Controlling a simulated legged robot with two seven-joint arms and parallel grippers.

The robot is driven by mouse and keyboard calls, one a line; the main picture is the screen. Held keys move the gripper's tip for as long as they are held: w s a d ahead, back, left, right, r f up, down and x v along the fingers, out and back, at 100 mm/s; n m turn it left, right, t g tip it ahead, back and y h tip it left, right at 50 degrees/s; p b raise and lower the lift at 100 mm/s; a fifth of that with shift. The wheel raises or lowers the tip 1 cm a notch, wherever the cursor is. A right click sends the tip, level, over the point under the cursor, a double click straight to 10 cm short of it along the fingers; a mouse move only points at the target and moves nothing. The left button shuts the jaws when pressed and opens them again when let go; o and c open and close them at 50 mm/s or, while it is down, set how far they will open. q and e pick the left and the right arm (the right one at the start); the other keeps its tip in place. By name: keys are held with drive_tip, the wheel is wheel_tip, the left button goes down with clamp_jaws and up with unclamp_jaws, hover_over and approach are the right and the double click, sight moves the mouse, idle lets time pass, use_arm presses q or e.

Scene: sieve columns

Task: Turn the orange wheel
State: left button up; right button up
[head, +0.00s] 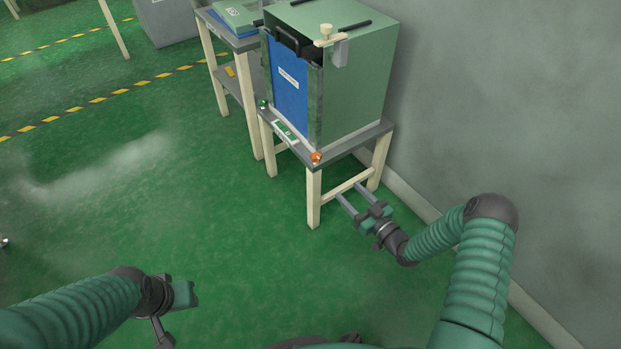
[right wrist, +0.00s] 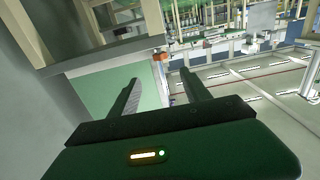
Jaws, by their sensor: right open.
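The small orange wheel (head: 316,157) sits at the near front corner of the stand's grey top, below the cabinet (head: 355,75) with its blue front. In the right wrist view a small orange spot (right wrist: 161,56) shows at a table corner, beyond the fingers. My right gripper (head: 350,190) is open and empty, below and to the right of the wheel, near the stand's legs. It also shows in the right wrist view (right wrist: 161,78), its two fingers apart with a gap between them. My left gripper (head: 184,294) is at the lower left over the floor, far from the wheel; its fingers are unclear.
The stand's pale legs (head: 313,200) and lower rail are close to my right gripper. A grey wall (head: 480,110) rises on the right. A second table (head: 235,40) with a blue and green item stands behind. The green floor on the left is open.

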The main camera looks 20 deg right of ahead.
sight(319, 161)
drive_tip(key=b+x, duration=0.7)
drive_tip(key=x, duration=0.9)
drive_tip(key=shift+w, duration=0.2)
drive_tip(key=shift+r, duration=0.1)
clamp_jaws()
